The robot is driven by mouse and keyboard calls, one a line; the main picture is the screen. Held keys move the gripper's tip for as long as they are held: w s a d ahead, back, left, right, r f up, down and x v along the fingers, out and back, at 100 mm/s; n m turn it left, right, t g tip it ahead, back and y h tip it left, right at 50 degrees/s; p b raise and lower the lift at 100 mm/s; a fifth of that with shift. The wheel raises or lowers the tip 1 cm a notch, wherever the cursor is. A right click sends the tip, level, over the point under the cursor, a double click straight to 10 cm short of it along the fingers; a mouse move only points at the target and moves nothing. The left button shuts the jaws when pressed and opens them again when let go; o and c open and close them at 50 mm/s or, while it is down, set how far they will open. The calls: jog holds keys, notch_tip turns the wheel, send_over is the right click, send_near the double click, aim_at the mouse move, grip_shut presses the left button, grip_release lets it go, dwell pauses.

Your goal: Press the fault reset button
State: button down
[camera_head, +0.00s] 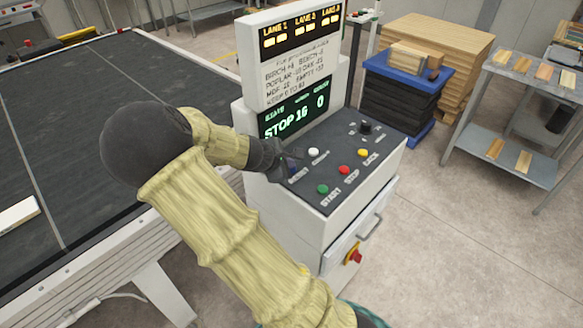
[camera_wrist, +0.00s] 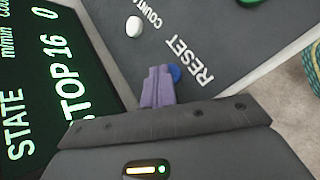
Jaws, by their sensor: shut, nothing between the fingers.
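The blue button labelled RESET (camera_wrist: 174,72) is on the dark sloped panel (camera_head: 335,140) of the control console. In the wrist view it is partly hidden behind the tips of my gripper (camera_wrist: 160,72). My gripper is shut and empty, its purplish fingers pointing at the panel right beside or over the button; I cannot tell whether they touch it. In the head view my gripper (camera_head: 290,164) is at the panel's left edge, and it largely hides the RESET button there. The green display (camera_head: 295,117) reads STOP 16 and 0.
The panel also has a white button (camera_head: 313,152), a red button (camera_head: 344,170), a yellow button (camera_head: 362,153), a green button (camera_head: 322,188) and a black knob (camera_head: 365,127). The upright display housing (camera_head: 290,70) rises behind the panel. A dark conveyor (camera_head: 70,100) stands at left.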

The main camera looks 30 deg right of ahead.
jog(key=shift+r, duration=0.1)
jog(key=shift+r+p, duration=0.7)
notch_tip(320, 180, up, 5)
jog(key=p, duration=0.4)
jog(key=shift+r, duration=0.1)
dwell(0.7)
